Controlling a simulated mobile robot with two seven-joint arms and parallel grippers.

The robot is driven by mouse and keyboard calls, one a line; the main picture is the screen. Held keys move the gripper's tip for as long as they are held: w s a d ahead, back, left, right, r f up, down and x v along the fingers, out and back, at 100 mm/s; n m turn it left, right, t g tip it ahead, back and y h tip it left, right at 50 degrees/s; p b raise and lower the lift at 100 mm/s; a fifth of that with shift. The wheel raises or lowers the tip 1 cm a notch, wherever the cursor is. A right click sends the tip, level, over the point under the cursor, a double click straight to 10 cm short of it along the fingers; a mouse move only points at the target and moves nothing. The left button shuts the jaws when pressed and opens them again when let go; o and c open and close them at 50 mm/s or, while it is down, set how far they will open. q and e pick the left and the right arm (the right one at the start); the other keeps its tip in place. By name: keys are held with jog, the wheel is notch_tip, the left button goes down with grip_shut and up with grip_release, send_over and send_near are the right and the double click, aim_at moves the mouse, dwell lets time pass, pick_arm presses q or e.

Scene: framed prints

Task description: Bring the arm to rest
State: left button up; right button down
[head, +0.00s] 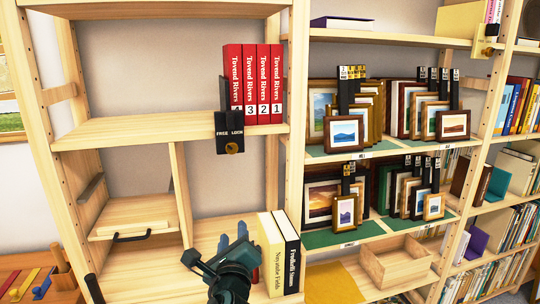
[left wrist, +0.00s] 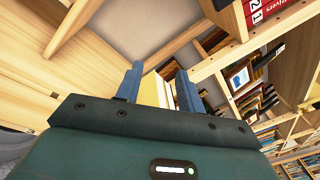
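My left gripper (head: 232,240) is in the lower middle of the head view, in front of the lower shelf. Its two blue fingers stand apart with nothing between them; they also show apart in the left wrist view (left wrist: 158,88). A cream book (head: 270,255) and a black book (head: 291,255) stand upright just right of the gripper. The gripper and wrist hide part of the shelf. My right gripper is in neither view.
Framed prints (head: 343,133) fill the bay to the right, above an open wooden box (head: 396,262). The shelf left of the gripper looks clear.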

pick_arm(q)
jog(key=s+a+f+n+g+h, duration=0.25)
jog(key=s+f+n, duration=0.4)
jog(key=f, duration=0.55)
jog(key=s+a+f+n+g+h, duration=0.1)
jog(key=s+f+n, duration=0.3)
jog(key=s, duration=0.3)
jog(key=s+f+n+g+h+p, duration=0.1)
jog(key=s+f+n+g, duration=0.1)
jog(key=s+f+n, duration=0.2)
jog(key=s+a+f+n+g+h+p, duration=0.1)
jog(key=s+f+n, duration=0.3)
jog(key=s+n, duration=0.5)
jog(key=shift+s+a+g, duration=0.35)
jog(key=shift+s, duration=0.7)
